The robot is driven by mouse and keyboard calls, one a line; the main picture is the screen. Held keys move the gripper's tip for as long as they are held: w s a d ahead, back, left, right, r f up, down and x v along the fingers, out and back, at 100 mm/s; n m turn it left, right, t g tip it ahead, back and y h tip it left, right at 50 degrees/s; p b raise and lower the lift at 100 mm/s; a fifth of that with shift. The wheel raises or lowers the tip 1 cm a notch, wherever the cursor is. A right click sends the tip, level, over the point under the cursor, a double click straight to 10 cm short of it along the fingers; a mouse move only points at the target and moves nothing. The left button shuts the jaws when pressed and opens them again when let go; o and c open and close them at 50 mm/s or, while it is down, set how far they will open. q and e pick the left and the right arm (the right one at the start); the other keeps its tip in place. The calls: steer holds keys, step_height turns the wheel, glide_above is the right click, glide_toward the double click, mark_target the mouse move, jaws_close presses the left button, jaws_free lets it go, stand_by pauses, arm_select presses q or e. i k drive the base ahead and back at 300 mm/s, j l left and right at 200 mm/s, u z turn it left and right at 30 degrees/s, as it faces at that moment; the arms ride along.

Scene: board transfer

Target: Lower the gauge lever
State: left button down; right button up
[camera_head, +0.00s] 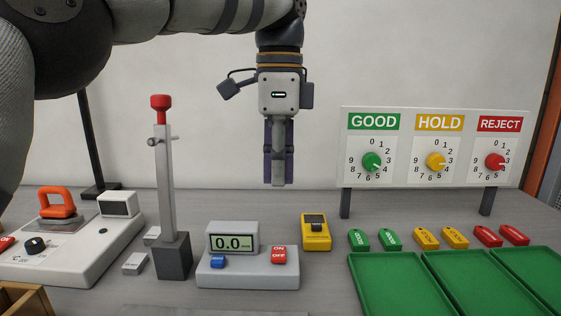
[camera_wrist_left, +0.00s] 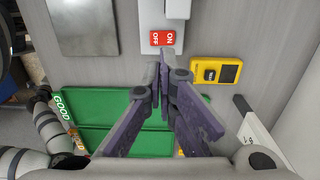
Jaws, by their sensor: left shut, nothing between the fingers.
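The gauge lever looks to be the grey upright post with a red knob (camera_head: 161,103), standing on a dark block (camera_head: 174,257) at the left of the bench. A small side pin crosses the post below the knob. Beside it is the gauge unit (camera_head: 248,281) with a display reading 0.0 (camera_head: 233,242), a blue button and a red ON/OFF switch (camera_head: 279,255). The switch also shows in the left wrist view (camera_wrist_left: 163,39). My left gripper (camera_head: 278,184) is shut and empty, pointing down above and behind the gauge unit, right of the knob and apart from it.
A yellow device (camera_head: 315,232) stands right of the gauge. A sign board with GOOD, HOLD and REJECT dials (camera_head: 435,139) stands behind small coloured tags and green trays (camera_head: 402,285). A white machine with an orange handle (camera_head: 57,203) is at left.

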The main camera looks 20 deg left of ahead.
mark_target(160, 103)
steer(key=k, duration=1.5)
